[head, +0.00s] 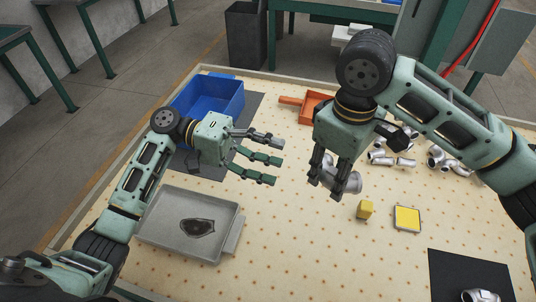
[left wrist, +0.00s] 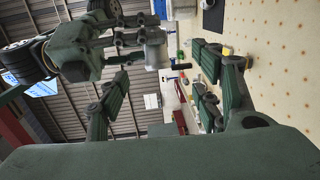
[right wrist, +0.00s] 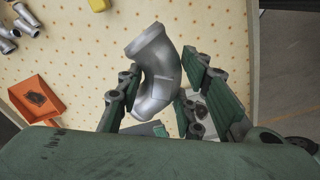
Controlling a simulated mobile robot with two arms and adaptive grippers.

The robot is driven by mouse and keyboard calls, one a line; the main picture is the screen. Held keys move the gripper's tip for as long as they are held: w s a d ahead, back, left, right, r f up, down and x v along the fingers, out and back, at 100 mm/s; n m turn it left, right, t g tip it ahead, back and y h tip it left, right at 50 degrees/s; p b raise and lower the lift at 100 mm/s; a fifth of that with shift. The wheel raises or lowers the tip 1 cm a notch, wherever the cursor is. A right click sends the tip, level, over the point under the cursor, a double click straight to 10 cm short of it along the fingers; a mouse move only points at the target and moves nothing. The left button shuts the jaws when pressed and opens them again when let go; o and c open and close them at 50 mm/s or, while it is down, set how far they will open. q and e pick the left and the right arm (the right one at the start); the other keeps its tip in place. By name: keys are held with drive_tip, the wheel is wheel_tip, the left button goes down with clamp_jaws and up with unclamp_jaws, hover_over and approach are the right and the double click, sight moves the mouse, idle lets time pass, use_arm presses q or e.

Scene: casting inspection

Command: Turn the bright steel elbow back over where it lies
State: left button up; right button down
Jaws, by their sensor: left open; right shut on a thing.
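The bright steel elbow (head: 347,182) is in my right gripper (head: 327,184) over the middle of the pegboard-like table top. In the right wrist view the elbow (right wrist: 155,75) sits between the fingers of that gripper (right wrist: 160,92), its flanged end pointing away from the palm. It looks held above the table, but the gap is hard to judge. My left gripper (head: 262,158) is open and empty, to the left of the elbow and apart from it. In the left wrist view the elbow (left wrist: 156,48) shows beyond the open left fingers (left wrist: 165,75).
A blue bin (head: 208,97), an orange tray (head: 311,104) and several fittings (head: 385,159) lie farther back. Another elbow (head: 480,296) rests on a black mat (head: 450,268).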

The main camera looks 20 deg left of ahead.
sight(325, 171)
use_arm(q)
drive_tip(key=shift+h, duration=0.3)
drive_tip(key=d, duration=0.4)
drive_tip(key=s+d, duration=0.1)
drive_tip(key=d, duration=0.7)
drive_tip(key=shift+s+r, duration=0.15)
drive_tip(key=shift+s, duration=0.05)
drive_tip(key=shift+r, duration=0.15)
clamp_jaws()
drive_tip(key=shift+r, duration=0.15)
use_arm(e)
drive_tip(key=c, duration=1.6)
unclamp_jaws()
drive_tip(key=o, duration=0.5)
use_arm(q)
drive_tip(key=shift+f, duration=0.2)
